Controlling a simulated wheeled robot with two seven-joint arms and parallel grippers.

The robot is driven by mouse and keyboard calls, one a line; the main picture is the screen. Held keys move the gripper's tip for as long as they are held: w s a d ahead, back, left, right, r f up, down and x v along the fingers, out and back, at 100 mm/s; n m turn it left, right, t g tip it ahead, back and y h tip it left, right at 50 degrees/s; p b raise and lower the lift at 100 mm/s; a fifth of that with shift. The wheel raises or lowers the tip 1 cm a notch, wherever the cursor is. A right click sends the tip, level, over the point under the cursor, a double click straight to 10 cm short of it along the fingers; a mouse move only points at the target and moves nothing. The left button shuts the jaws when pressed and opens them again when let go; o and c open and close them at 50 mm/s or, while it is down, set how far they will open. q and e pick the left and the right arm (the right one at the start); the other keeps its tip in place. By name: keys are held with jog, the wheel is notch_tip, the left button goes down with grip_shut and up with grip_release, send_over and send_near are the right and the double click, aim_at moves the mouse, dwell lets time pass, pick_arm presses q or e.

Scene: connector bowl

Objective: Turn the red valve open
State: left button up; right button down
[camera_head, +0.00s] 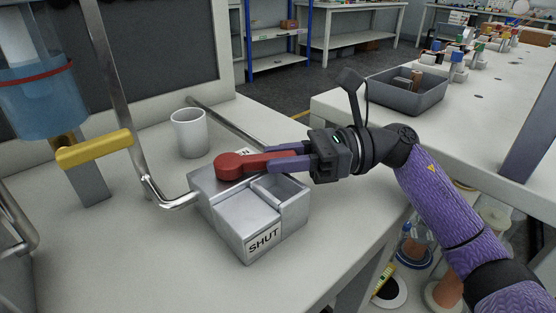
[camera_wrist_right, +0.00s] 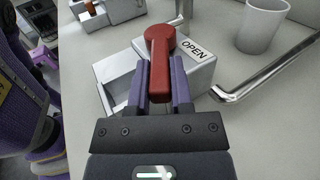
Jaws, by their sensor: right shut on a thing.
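The red valve handle (camera_head: 238,165) sits on top of a grey metal valve block (camera_head: 240,214) on the white bench. A SHUT label (camera_head: 263,240) is on the block's near side; an OPEN label (camera_wrist_right: 193,50) shows beside the handle's pivot in the wrist view. The handle's arm points right in the head view, towards my right gripper (camera_head: 279,158). My right gripper is shut on the handle's arm, with a purple finger on each side, as the wrist view (camera_wrist_right: 163,82) also shows. The handle partly covers the OPEN label in the head view. My left gripper is not seen.
A bent metal pipe (camera_head: 172,203) meets the block's left side. A white mug (camera_head: 189,133) stands behind it. A yellow lever (camera_head: 95,149) and a blue-filled clear vessel (camera_head: 42,100) are at left. A grey bin (camera_head: 408,98) sits on the far bench.

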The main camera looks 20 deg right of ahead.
jog(key=c, duration=0.5)
grip_release()
jog(key=p+v, duration=0.1)
jog(key=v, duration=0.9)
